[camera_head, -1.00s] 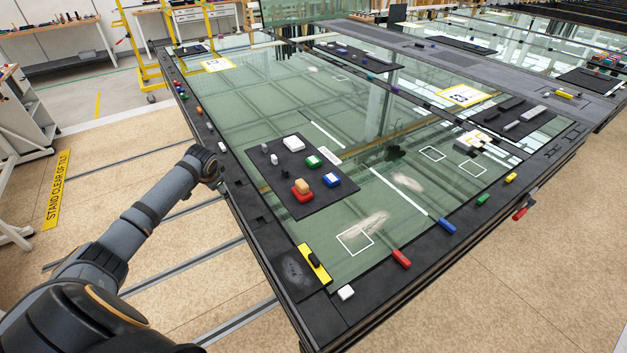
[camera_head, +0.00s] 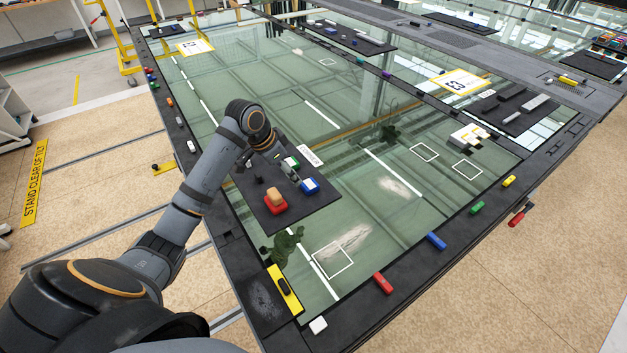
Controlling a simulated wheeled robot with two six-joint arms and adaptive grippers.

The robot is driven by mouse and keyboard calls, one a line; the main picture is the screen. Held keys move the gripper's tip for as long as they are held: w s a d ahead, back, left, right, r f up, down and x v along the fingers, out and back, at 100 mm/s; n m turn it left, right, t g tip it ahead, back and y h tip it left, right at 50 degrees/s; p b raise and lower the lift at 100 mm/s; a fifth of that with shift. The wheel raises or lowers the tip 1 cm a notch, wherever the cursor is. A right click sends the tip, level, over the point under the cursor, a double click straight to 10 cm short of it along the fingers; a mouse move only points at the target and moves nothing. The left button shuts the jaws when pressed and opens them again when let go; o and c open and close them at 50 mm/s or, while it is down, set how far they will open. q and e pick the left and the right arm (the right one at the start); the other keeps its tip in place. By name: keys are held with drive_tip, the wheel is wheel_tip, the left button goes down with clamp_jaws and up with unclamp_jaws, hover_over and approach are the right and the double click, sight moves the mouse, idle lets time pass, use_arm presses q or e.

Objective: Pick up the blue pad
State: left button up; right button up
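The blue pad (camera_head: 310,186), a small blue block with a white patch on top, lies on the dark mat (camera_head: 301,216) on the glass table. My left arm comes in from the left and bends down over the mat. My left gripper (camera_head: 292,176) is just left of and behind the blue pad, close to it. I cannot tell whether they touch. The gripper is small and partly hidden by the arm, so its fingers cannot be made out. My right gripper is not in view.
On the mat, a green pad (camera_head: 291,161) is beside my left gripper, and a red pad (camera_head: 276,207) with a tan top stands nearer. A white label (camera_head: 309,155) lies behind. Coloured blocks line the table's dark edge.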

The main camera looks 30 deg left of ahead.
sight(303, 189)
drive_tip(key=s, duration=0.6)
use_arm(q)
drive_tip(key=p+x, duration=0.1)
drive_tip(key=x, duration=0.3)
drive_tip(key=shift+d+f, duration=0.15)
drive_tip(key=shift+f, duration=0.15)
drive_tip(key=shift+w+d+f+p, duration=0.1)
drive_tip(key=shift+w+f+p, duration=0.2)
drive_tip(key=shift+w+f, duration=0.05)
drive_tip(key=shift+w+d+f+p, duration=0.15)
drive_tip(key=shift+d+f+p, duration=0.05)
drive_tip(key=shift+f+p, duration=0.3)
drive_tip(key=x, duration=0.3)
drive_tip(key=shift+f, duration=0.1)
drive_tip(key=c, duration=0.8)
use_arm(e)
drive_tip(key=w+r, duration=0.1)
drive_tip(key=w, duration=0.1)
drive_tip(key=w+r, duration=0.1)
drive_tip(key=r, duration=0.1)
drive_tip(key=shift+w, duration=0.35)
